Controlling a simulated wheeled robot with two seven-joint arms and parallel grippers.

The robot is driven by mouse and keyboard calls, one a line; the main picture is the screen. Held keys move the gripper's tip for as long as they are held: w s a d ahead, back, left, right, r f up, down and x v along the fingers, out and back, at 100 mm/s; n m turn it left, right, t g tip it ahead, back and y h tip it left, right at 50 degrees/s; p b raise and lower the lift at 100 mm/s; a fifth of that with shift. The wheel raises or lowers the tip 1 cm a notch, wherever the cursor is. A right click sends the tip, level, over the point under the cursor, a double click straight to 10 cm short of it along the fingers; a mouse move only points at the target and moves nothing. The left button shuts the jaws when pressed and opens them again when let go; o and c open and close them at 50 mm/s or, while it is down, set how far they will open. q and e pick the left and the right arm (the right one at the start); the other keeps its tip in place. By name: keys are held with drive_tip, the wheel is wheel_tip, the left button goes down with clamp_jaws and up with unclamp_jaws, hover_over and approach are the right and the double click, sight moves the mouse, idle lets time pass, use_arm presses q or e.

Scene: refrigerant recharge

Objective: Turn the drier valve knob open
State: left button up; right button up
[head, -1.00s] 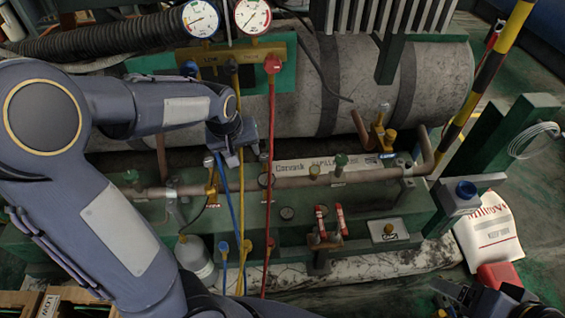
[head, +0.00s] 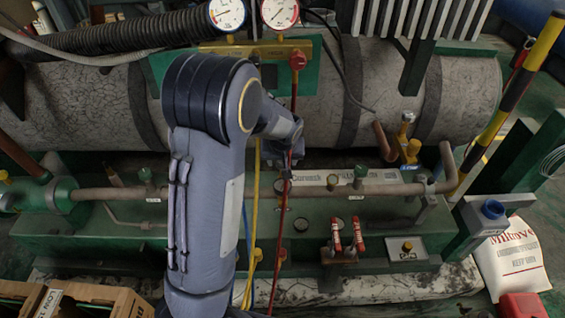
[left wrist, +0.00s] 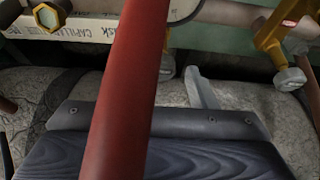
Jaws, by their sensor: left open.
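Two small green knobs stand on the copper pipe in the head view: a left one (head: 146,174) and a right one (head: 360,173). I cannot tell which is the drier valve knob. My left gripper (head: 285,173) is open in the head view, over the pipe between them, close to the red hose and partly hidden by my arm. In the left wrist view a pale grey finger (left wrist: 202,92) shows, and no knob is between the fingers. A brass valve with a grey knob (left wrist: 290,77) is at upper right there. My right gripper is out of view.
A red hose (left wrist: 130,90) crosses close in front of the left wrist camera. A yellow hose (head: 254,215) hangs beside my arm. A grey tank (head: 330,80) lies behind the pipe.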

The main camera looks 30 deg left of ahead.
use_arm(q)
drive_tip(key=shift+w+f, duration=0.1)
drive_tip(key=shift+f, duration=0.2)
drive_tip(key=c, duration=1)
